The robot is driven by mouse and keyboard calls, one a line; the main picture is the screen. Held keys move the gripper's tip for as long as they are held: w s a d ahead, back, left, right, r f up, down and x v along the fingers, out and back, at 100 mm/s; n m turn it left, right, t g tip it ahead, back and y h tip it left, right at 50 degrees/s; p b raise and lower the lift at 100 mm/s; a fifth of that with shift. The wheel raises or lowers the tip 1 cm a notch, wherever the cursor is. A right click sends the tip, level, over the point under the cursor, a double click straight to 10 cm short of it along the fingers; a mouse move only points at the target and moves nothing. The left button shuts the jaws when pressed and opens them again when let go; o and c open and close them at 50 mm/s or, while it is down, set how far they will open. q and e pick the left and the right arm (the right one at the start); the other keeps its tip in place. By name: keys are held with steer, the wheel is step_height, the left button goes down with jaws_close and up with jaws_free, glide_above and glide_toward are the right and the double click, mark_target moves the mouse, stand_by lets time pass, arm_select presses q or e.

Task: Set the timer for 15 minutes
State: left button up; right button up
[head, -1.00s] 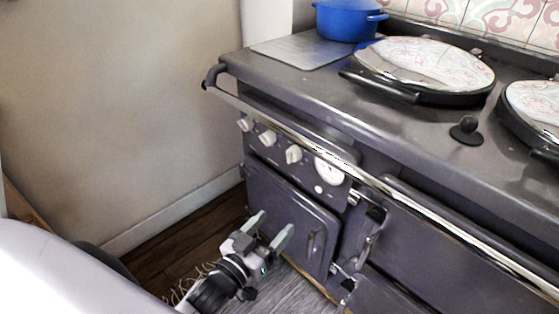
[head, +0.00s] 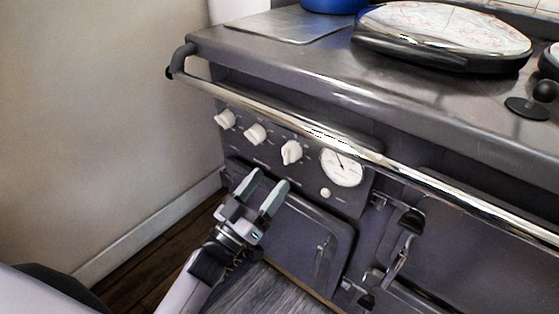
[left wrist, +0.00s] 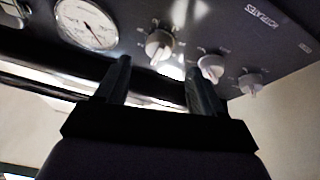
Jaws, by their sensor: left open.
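The range's control panel has three pale knobs: a left knob (head: 225,119), a middle knob (head: 255,133) and a right knob (head: 291,152). A round white dial (head: 341,167) with a dark needle sits right of them, with a small round button (head: 325,193) below it. I cannot tell which one is the timer. My left gripper (head: 267,188) is open and empty, just below the knobs in the head view. In the left wrist view its fingers (left wrist: 160,82) are apart, with a knob (left wrist: 159,45) above the gap and the dial (left wrist: 86,23) at upper left. My right gripper does not show.
A chrome rail (head: 300,122) runs along the front above the knobs. An oven door (head: 303,236) with a handle is below the panel. A wall (head: 90,110) stands at the left. A lidded hotplate (head: 445,35) and a blue pot (head: 333,4) are on top.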

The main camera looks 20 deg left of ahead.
mark_target(285, 161)
arm_select(q)
steer(key=shift+b+x, duration=0.4)
steer(key=shift+x, duration=3)
steer(key=c, duration=1.1)
